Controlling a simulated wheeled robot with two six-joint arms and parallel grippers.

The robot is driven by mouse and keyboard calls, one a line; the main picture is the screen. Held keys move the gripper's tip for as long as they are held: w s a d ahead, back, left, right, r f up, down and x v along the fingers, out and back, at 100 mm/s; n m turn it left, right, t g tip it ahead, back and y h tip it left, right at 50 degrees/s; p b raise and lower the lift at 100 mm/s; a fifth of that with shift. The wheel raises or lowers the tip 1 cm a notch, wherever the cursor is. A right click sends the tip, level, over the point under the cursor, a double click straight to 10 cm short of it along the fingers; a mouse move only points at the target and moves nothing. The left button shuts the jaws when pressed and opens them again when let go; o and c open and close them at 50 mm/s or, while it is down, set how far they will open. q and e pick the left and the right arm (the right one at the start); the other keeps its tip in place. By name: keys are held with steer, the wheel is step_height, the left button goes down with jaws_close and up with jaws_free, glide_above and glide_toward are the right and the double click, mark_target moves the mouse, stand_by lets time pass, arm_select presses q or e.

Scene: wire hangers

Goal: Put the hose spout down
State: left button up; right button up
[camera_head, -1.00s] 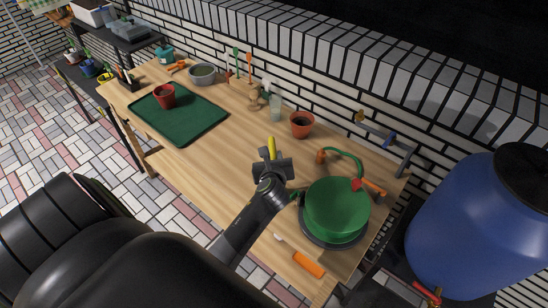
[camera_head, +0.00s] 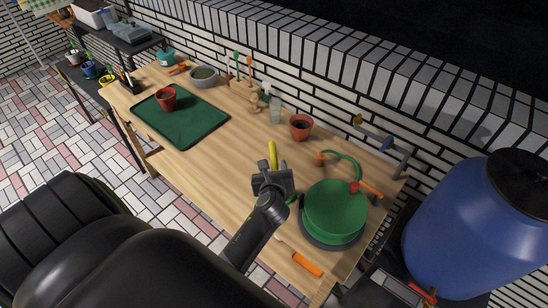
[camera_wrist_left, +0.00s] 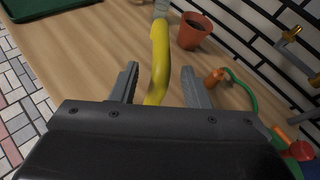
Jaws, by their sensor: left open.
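A yellow, slightly bent tube, which looks like the hose spout (camera_head: 272,151), is at the middle of the wooden workbench (camera_head: 215,165). In the left wrist view the yellow spout (camera_wrist_left: 160,55) runs lengthwise between my fingers, its near end hidden behind the gripper body. My left gripper (camera_head: 273,168) is open, one finger on each side of the spout; in the left wrist view gaps show between the spout and both fingers (camera_wrist_left: 160,78). I cannot tell whether the spout lies fully on the bench. My right gripper is not in view.
A green hose reel (camera_head: 336,208) is close to the right, its green hose (camera_head: 346,155) ending in an orange fitting (camera_head: 320,158). A terracotta pot (camera_head: 301,127) and a clear bottle (camera_head: 275,110) stand behind. A green tray (camera_head: 190,125) is left. An orange-handled tool (camera_head: 307,265) lies at the front.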

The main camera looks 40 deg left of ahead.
arm_select(q)
steer(key=p+v, duration=0.3)
steer(key=v, duration=0.5)
steer(key=shift+a, duration=0.1)
steer(key=s+f+n+g+h, duration=0.25)
steer(key=s+f+n, duration=0.25)
steer(key=f+n, duration=0.55)
steer(key=s+f+n+g+h, duration=0.1)
steer(key=s+f+n+h, duration=0.35)
steer(key=f+n, duration=0.55)
steer(key=s+f+n+g, duration=0.2)
steer(key=s+f, duration=0.3)
steer(key=s, duration=0.4)
steer(key=s+a+f+n+g, duration=0.1)
steer(key=s+f+n+g, duration=0.1)
steer(key=s+f, duration=0.4)
steer(key=s+a+f+n+g, duration=0.1)
steer(key=s+f, duration=0.4)
steer(key=s, duration=0.7)
steer(key=shift+s+f+n+g, duration=0.2)
steer(key=shift+f+n+g, duration=0.15)
steer(key=shift+n+g, duration=0.65)
